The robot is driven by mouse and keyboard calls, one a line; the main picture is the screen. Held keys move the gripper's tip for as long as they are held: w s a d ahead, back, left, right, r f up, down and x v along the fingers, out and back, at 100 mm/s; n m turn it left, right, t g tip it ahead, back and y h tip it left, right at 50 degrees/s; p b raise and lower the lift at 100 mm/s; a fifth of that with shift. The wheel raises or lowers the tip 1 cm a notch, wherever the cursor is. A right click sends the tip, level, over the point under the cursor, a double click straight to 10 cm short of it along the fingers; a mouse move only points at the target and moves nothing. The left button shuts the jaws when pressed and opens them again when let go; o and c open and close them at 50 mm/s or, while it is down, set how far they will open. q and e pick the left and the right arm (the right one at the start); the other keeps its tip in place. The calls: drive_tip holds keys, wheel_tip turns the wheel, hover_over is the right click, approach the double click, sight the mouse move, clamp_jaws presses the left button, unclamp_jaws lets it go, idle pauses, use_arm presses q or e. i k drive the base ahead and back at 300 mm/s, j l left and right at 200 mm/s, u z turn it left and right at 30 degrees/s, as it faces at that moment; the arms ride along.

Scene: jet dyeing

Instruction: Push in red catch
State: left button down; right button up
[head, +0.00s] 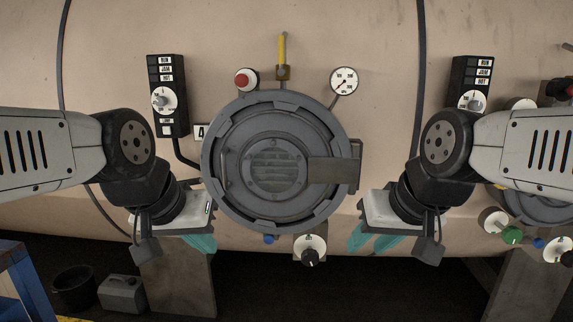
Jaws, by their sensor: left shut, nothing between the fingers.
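The red catch (243,80) is a round red knob on a pale round base. It sits on the tan vessel wall, just above and left of the round grey hatch (225,120). My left gripper (203,243) is below and left of the hatch, well below the red catch. Its teal fingers are together with nothing between them. My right gripper (372,242) is below and right of the hatch, with its teal fingers apart and empty. Neither gripper touches the catch.
A yellow-handled valve (282,50) and a pressure gauge (344,80) are above the hatch. A black control box (167,95) is left of the catch. A black knob (310,256) on a pale plate is below the hatch. A bucket (74,290) and a canister (122,293) stand on the floor.

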sight(245, 80)
drive_tip(key=i+l+u, duration=0.2)
drive_tip(key=l, duration=0.25)
drive_tip(key=i+l+u, duration=0.1)
drive_tip(key=l+u, duration=0.15)
drive_tip(key=l, duration=0.25)
drive_tip(key=i+l+u, duration=0.2)
drive_tip(key=l, duration=0.3)
drive_tip(key=l+u, duration=0.2)
drive_tip(key=l, duration=0.3)
